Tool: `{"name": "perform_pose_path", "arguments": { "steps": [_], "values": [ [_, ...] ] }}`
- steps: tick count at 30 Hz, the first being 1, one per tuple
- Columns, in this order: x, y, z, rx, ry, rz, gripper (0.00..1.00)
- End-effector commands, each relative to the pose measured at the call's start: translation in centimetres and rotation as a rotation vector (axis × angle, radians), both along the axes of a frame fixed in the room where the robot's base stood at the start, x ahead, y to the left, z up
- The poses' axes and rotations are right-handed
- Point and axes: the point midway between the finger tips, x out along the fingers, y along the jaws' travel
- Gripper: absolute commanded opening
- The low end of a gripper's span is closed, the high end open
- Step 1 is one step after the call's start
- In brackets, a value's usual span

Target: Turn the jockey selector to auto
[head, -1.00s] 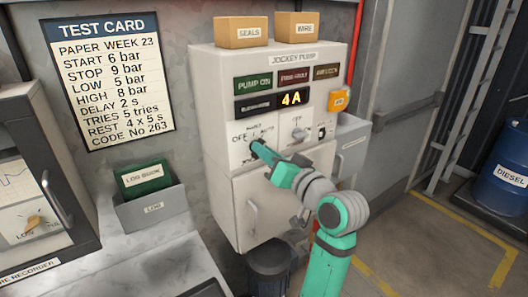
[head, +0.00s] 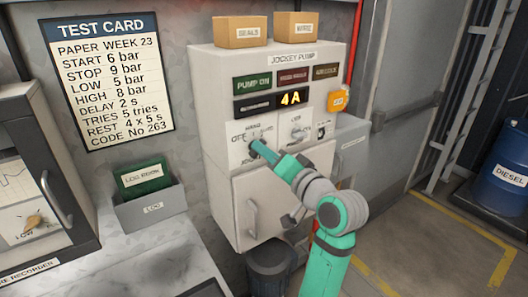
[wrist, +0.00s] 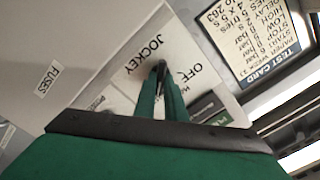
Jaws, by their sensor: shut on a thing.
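The jockey selector (wrist: 161,68) is a small dark knob on a white plate marked OFF and JOCKEY in the wrist view. In the head view its plate (head: 240,156) is at the lower left of the jockey pump panel, with HAND above and OFF to the left; the marking to the right is partly hidden. My green gripper (head: 255,147) reaches it from the right front, and its fingers are shut on the knob. The fingertips (wrist: 162,78) cover most of the knob, so I cannot tell which mark it points to.
A second knob (head: 298,133) is right of the selector. A cabinet handle (head: 252,218) sticks out below. A bin (head: 270,268) stands beneath.

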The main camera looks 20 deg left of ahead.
Motion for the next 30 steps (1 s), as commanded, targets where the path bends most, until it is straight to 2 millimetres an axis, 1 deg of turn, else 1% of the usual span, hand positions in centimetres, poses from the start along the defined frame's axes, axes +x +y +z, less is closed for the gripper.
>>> {"name": "perform_pose_path", "arguments": {
  "steps": [3,4,5,6,17,22,30],
  "values": [
    [0.0,0.0,0.0,-0.001,0.000,-0.001,0.00],
    [0.0,0.0,0.0,-0.001,0.000,-0.001,0.12],
    [0.0,0.0,0.0,-0.001,0.000,-0.001,0.20],
    [0.0,0.0,0.0,-0.001,0.000,-0.001,0.29],
    [-0.1,-0.3,0.0,-0.001,-0.001,-0.001,0.29],
    [-1.3,-1.9,0.0,0.000,-0.001,-0.002,0.29],
    [-4.5,-5.9,0.0,-0.001,-0.002,-0.004,0.29]
  ]
}}
